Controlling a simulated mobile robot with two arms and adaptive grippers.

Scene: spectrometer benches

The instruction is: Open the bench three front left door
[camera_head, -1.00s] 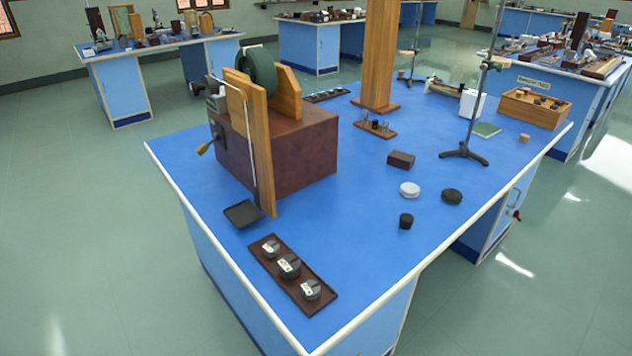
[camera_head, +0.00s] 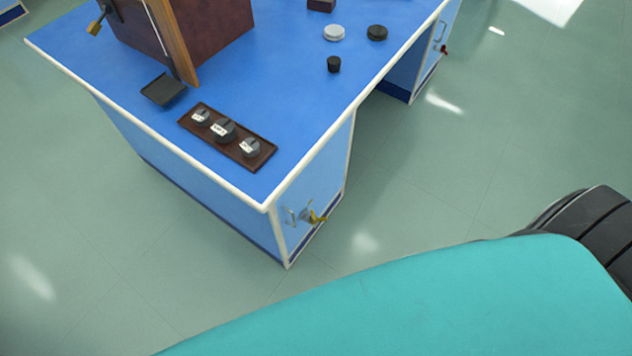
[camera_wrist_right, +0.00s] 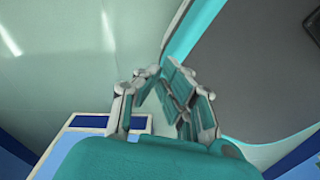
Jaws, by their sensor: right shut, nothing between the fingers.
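In the head view, a blue bench (camera_head: 283,86) with a white edge stands at the upper left; no bench number is readable. Its near pedestal has a light blue door (camera_head: 325,178) on the end face, seen at a steep angle and looking shut. A grey handle (camera_head: 291,216) and a yellow key-like piece (camera_head: 317,217) are on this door. My right gripper (camera_wrist_right: 163,75) shows only in the wrist view, shut and empty, apart from any handle. My left gripper is not in view.
A second pedestal door with a handle (camera_head: 440,32) and a red piece (camera_head: 443,49) is at the upper right. A tray (camera_head: 241,154) with several knobs sits near the bench corner. Green floor (camera_head: 420,190) is clear between the bench and my teal base.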

